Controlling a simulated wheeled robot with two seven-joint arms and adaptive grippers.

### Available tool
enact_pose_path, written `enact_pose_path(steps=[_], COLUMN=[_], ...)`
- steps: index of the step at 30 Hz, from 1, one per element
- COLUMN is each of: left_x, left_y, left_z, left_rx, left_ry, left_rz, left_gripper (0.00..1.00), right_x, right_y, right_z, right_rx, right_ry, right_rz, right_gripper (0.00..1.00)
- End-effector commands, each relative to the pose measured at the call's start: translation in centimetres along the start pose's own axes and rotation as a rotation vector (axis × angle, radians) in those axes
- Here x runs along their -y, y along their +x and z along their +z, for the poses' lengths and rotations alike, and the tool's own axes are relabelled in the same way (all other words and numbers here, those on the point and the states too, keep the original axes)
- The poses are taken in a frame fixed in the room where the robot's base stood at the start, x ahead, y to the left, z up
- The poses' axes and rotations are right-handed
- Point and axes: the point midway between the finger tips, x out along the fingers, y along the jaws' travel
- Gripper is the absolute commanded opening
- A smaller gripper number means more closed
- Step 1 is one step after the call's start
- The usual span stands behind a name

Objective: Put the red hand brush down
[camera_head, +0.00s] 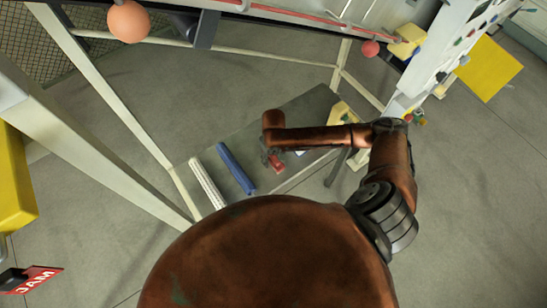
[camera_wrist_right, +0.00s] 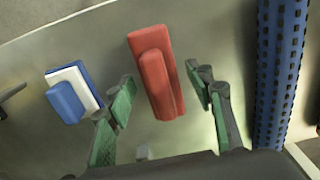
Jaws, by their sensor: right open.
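The red hand brush (camera_wrist_right: 155,72) lies on a grey shelf surface (camera_wrist_right: 130,30) in the right wrist view. Its lower end is between the green-padded fingers of my right gripper (camera_wrist_right: 160,90). The fingers are spread, with a visible gap on each side of the brush. In the head view the red brush (camera_head: 277,164) shows as a small patch beside my right gripper (camera_head: 268,156), partly hidden by my arm. My left gripper is not in view.
A blue and white brush (camera_wrist_right: 72,92) lies left of the red one in the wrist view. A blue ribbed roll (camera_wrist_right: 280,75) lies to the right. A white roll (camera_head: 207,184) lies beyond the blue one in the head view. Pale frame posts (camera_head: 110,90) surround the shelf.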

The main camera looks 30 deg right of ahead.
Motion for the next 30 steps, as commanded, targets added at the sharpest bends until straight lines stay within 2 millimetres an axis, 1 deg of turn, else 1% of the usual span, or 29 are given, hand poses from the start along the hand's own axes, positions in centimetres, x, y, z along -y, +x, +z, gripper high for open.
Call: enact_pose_path(steps=[4,8,11,15,21,25,30], left_x=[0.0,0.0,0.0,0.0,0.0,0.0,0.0], left_y=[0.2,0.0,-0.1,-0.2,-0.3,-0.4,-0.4], left_z=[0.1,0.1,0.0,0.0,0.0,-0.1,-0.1], left_rx=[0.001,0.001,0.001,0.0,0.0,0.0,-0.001], left_ry=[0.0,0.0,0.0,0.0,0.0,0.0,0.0], left_rz=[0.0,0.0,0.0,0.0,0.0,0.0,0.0], left_gripper=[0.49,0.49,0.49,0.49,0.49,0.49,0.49], right_x=[0.0,-0.1,0.0,0.0,0.0,0.0,0.0], right_y=[-0.3,-1.9,-3.9,-7.0,-10.5,-11.8,-12.3], right_z=[-0.1,-0.1,-0.1,-0.1,-0.1,-0.1,0.0], right_rx=[-0.002,-0.004,-0.004,-0.004,-0.003,-0.001,0.0], right_ry=[0.0,0.0,-0.001,-0.001,-0.001,0.0,0.0], right_rz=[0.0,0.0,0.0,0.0,0.001,0.0,0.0], right_gripper=[0.48,0.48,0.48,0.48,0.48,0.48,0.48])
